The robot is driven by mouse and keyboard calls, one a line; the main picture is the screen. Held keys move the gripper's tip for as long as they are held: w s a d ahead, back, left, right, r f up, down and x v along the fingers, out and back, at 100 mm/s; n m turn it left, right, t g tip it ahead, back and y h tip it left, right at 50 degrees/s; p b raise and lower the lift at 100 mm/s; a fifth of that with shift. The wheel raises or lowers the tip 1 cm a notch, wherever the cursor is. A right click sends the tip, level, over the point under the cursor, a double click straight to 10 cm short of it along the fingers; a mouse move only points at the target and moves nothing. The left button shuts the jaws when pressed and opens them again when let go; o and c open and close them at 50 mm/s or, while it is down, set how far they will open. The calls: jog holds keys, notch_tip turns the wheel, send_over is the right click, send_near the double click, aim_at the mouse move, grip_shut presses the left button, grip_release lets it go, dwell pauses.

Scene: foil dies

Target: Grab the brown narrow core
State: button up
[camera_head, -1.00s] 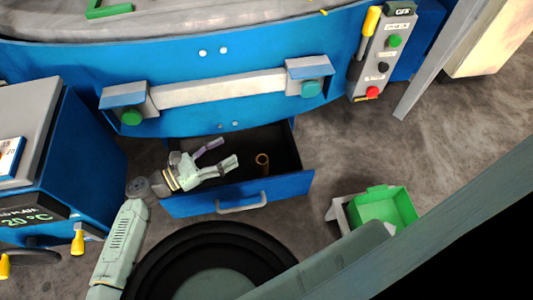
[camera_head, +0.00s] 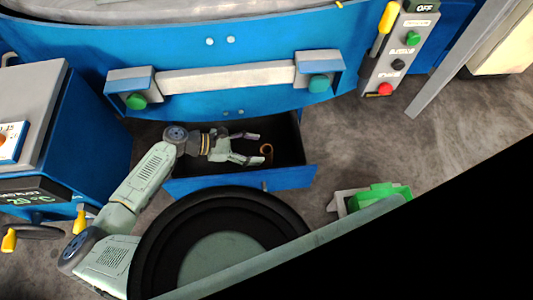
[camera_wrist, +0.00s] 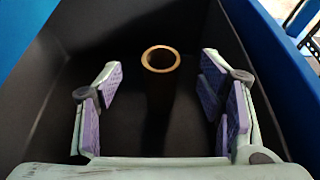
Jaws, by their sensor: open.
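The brown narrow core (camera_wrist: 160,60) stands upright as a ring-topped tube in the dark drawer, seen in the wrist view ahead of and between my open fingers. In the head view the core (camera_head: 267,149) shows near the right end of the drawer. My gripper (camera_head: 256,148) is open and empty over the drawer, its fingertips just left of the core. In the wrist view my gripper (camera_wrist: 160,85) shows purple pads on both sides, apart from the core. The core's lower part is dark in shadow.
The open drawer (camera_head: 290,177) has a blue front and black inside walls. The blue machine with a grey bar (camera_head: 225,80) rises behind it. A green bin (camera_head: 380,197) stands on the floor to the right. A blue cabinet (camera_head: 90,150) stands at left.

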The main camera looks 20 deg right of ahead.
jog(key=p+x, duration=0.2)
jog(key=x, duration=0.2)
jog(key=shift+s+d, duration=0.1)
jog(key=shift+d, duration=0.15)
jog(key=shift+c, duration=0.3)
jog(key=c, duration=1)
